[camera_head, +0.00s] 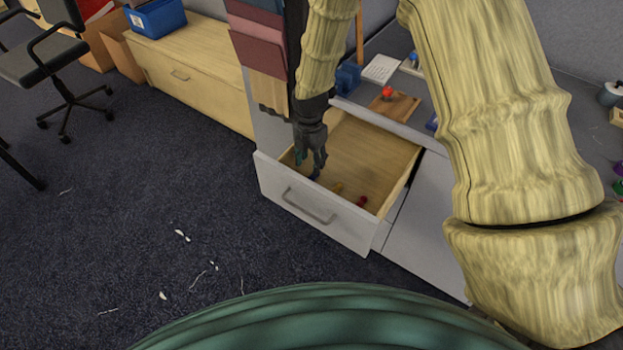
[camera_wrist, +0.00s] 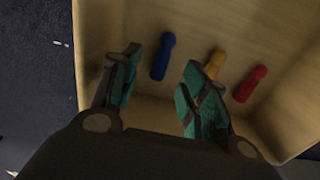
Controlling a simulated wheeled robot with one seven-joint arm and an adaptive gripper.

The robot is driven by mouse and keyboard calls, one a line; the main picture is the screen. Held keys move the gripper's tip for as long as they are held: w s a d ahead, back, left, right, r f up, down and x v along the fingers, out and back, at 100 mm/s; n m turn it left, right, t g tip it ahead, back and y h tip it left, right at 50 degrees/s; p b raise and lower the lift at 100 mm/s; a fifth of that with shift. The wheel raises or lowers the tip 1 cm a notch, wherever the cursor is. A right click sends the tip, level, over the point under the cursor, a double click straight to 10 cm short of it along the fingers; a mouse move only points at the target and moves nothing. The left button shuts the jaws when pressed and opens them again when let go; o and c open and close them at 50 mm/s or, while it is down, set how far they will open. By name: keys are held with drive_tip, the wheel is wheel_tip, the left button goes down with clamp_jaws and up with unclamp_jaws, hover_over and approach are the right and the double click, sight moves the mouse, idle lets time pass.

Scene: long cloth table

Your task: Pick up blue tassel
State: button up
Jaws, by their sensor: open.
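The blue tassel (camera_wrist: 162,56) lies on the wooden floor of an open drawer (camera_head: 365,165). In the wrist view it shows between and beyond my two teal fingertips, nearer the left one, with no contact visible. My gripper (camera_wrist: 155,85) is open and empty and points down into the drawer. In the head view my gripper (camera_head: 310,165) is over the drawer's left part, and the blue tassel is a small dark spot there, mostly hidden by the fingers. A yellow tassel (camera_wrist: 214,64) and a red tassel (camera_wrist: 250,84) lie to its right in the same drawer.
The drawer front (camera_head: 312,212) and side walls surround the tassels closely. Coloured cloth samples (camera_head: 262,45) hang beside my arm. A wooden board with a red piece (camera_head: 388,92) stands on the grey top behind. The carpet (camera_head: 130,220) at left is mostly clear, with white scraps.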

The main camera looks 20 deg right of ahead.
sight(312, 176)
drive_tip(key=shift+s+d+f+p, duration=0.1)
drive_tip(key=shift+f+p, duration=0.05)
drive_tip(key=shift+f, duration=1.55)
drive_tip(key=shift+s+d+f+p, duration=0.1)
drive_tip(key=shift+f+p, duration=0.05)
drive_tip(key=shift+f, duration=1.5)
drive_tip(key=shift+c, duration=0.4)
drive_tip(key=c, duration=0.8)
